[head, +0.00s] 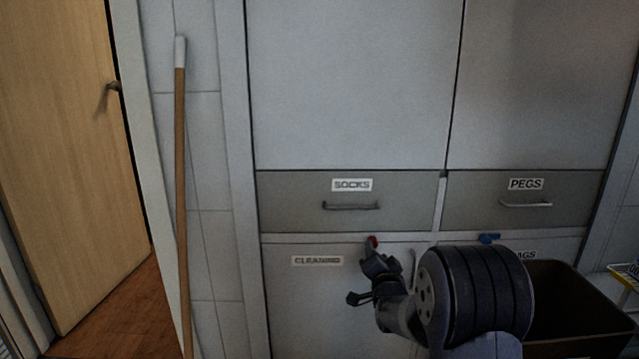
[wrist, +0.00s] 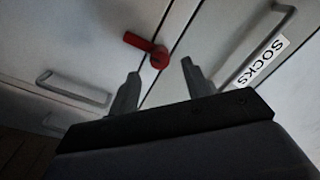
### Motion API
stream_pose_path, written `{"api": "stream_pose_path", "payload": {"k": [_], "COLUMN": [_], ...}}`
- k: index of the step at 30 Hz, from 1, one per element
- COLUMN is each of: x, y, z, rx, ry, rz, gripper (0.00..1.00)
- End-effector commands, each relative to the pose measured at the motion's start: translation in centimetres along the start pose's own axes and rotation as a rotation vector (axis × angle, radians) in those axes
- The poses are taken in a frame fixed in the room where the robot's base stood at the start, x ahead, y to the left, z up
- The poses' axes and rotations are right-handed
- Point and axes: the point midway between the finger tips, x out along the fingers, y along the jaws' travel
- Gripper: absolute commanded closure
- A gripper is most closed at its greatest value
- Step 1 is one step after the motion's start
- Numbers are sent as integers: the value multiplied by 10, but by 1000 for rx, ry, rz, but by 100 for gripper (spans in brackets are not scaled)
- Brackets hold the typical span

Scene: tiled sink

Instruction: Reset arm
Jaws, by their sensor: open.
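My gripper (head: 366,275) is in front of the cabinet, near the top of the door labelled CLEANING (head: 310,300). In the wrist view its two fingers (wrist: 160,83) stand apart with nothing between them. A small red latch (wrist: 146,45) on the cabinet lies beyond the fingertips, apart from them. It also shows in the head view (head: 373,241), just above my gripper. My arm hides part of the lower doors.
Shut drawers labelled SOCKS (head: 290,200) and PEGS (head: 580,202) sit above. A blue latch (head: 488,239) is at right. A dark open bin (head: 590,300) stands lower right. A wooden pole (head: 181,200) stands left, near a wooden door (head: 70,150).

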Motion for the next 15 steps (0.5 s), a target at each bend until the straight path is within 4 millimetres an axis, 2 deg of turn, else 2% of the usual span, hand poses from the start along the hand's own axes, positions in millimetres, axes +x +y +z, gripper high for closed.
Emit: {"api": "stream_pose_path", "payload": {"k": [7,15], "x": [32,45], "y": [1,0], "z": [1,0], "rx": [0,0], "ry": [0,0], "rz": [-1,0], "gripper": [54,54]}}
